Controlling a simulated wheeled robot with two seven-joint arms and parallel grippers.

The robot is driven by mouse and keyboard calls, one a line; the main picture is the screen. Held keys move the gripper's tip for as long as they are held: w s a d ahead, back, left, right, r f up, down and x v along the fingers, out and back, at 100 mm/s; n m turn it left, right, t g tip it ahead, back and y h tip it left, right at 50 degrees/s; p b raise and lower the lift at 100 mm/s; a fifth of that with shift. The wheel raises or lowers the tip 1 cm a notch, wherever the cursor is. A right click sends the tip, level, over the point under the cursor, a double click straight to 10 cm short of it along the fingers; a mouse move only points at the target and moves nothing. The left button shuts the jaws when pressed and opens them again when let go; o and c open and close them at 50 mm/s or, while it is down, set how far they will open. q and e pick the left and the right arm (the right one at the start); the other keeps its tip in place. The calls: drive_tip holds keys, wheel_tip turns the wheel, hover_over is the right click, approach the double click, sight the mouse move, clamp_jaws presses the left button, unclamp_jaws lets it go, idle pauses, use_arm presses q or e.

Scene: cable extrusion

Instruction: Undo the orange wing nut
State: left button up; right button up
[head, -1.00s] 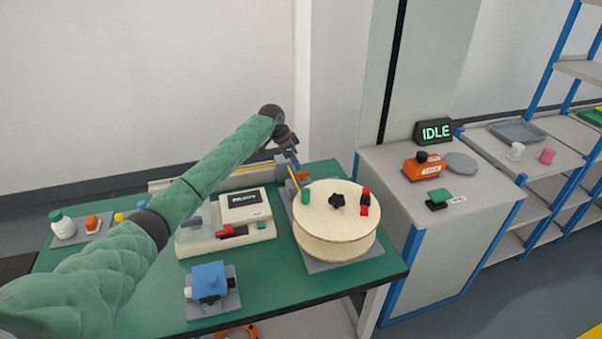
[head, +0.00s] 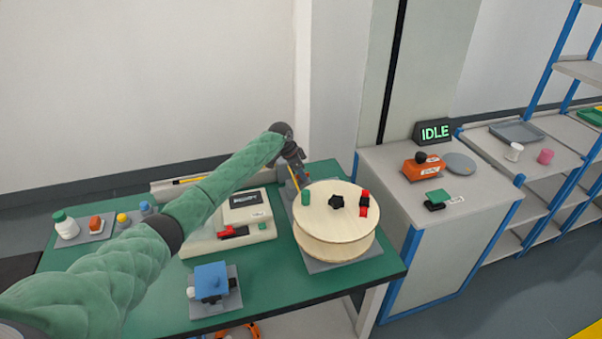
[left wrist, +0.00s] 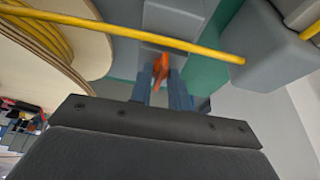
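The orange wing nut (left wrist: 160,66) shows in the left wrist view, between the two blue-grey fingertips of my left gripper (left wrist: 160,90). The fingers stand on either side of it with a narrow gap; I cannot tell whether they press on it. In the head view my left gripper (head: 298,178) reaches down behind the left edge of the wooden spool (head: 345,213), and the nut is hidden there. A yellow cable (left wrist: 130,31) crosses the left wrist view beyond the nut, near a grey block (left wrist: 270,45). My right gripper is not in view.
The spool carries a green peg, a black knob and a red clip on top. A beige device (head: 243,208) and a blue fixture (head: 210,282) stand on the green table (head: 290,290). A grey cabinet (head: 440,235) with an IDLE sign (head: 435,132) is at right.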

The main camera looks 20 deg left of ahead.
use_arm(q)
clamp_jaws()
